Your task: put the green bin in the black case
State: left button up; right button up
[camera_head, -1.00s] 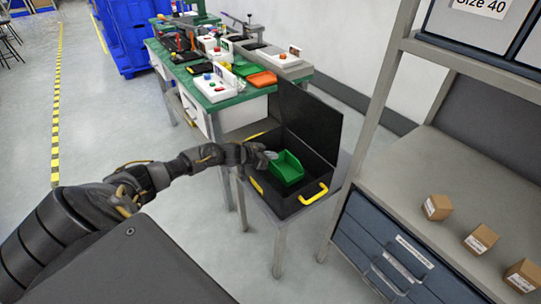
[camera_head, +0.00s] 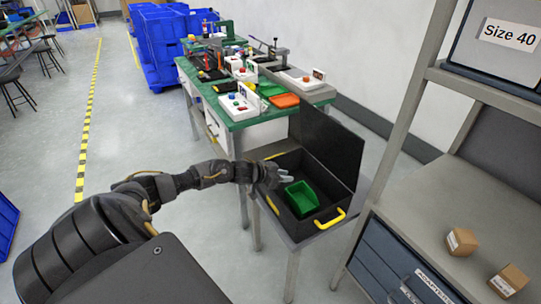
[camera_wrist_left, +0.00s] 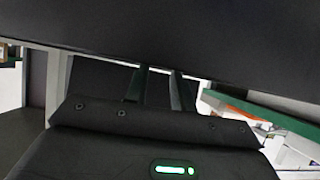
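The green bin (camera_head: 301,199) sits inside the open black case (camera_head: 318,229), toward its front. Whether it lies flat on the case floor I cannot tell. The case's lid (camera_head: 326,150) stands up at the back. My left gripper (camera_head: 288,175) is over the case, just behind and left of the bin. Its two fingers are spread with nothing between them. In the left wrist view the fingers (camera_wrist_left: 160,88) also show apart, with dark surfaces beyond; the bin does not show there. My right gripper is not in view.
The case rests on a small grey table (camera_head: 292,247). A green-topped workbench (camera_head: 240,122) with several devices stands behind it. At the right is a grey shelf unit with small cardboard boxes (camera_head: 461,242).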

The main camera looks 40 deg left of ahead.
pick_arm(q)
jog(key=v, duration=0.7)
jog(key=shift+s+f, duration=0.1)
jog(key=shift+f, duration=0.05)
jog(key=shift+s+a+r+p, duration=0.1)
jog(key=shift+s+r+p, duration=0.3)
jog(key=shift+s+r, duration=0.3)
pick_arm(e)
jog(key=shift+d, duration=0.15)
